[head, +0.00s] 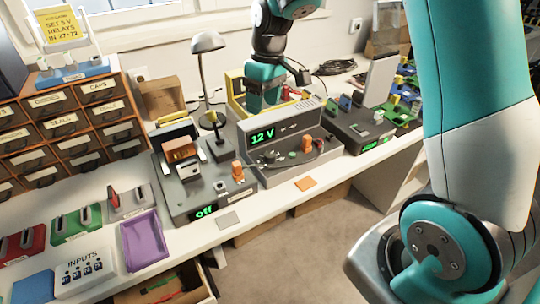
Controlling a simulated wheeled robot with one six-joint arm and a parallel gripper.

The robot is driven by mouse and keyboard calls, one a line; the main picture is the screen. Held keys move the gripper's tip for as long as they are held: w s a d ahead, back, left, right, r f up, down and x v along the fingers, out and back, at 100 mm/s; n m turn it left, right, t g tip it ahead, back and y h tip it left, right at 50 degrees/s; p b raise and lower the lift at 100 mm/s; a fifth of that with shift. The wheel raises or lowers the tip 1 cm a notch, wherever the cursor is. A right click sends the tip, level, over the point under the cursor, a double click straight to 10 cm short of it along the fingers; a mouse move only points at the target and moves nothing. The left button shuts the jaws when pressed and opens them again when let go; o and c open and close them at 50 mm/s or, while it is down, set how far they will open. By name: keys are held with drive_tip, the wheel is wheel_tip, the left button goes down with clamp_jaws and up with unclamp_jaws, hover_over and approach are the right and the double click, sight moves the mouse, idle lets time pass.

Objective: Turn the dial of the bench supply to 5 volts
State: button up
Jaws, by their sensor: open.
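The bench supply (282,130) is a grey box at the middle of the bench, its green display (263,136) reading "12 V". An orange knob (307,144) stands on its front part, with a cable lying beside it; it looks like the dial. Its pointer mark is too small to read. My gripper (268,107) is teal and points down above and behind the supply's display housing, apart from the knob. It is open and appears empty; its fingertips are partly hard to make out.
A grey unit (195,203) at left reads "off" and has its own orange knob (238,172). A lamp (208,45) stands behind it. Another grey unit (355,128) is at right. A yellow sign (62,27) says to set 5 V. A purple tray (143,240) lies front left.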

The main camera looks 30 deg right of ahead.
sight(270, 154)
drive_tip(key=f+m, duration=0.4)
drive_tip(key=f, duration=0.1)
drive_tip(key=d+f+m+h+b, duration=0.1)
drive_tip(key=f+m, duration=0.3)
drive_tip(key=f, duration=0.2)
drive_tip(key=f+m+h, duration=0.1)
drive_tip(key=f+m, duration=0.2)
drive_tip(key=f, duration=0.3)
drive_tip(key=shift+d+m, duration=0.4)
drive_tip(key=c, duration=0.9)
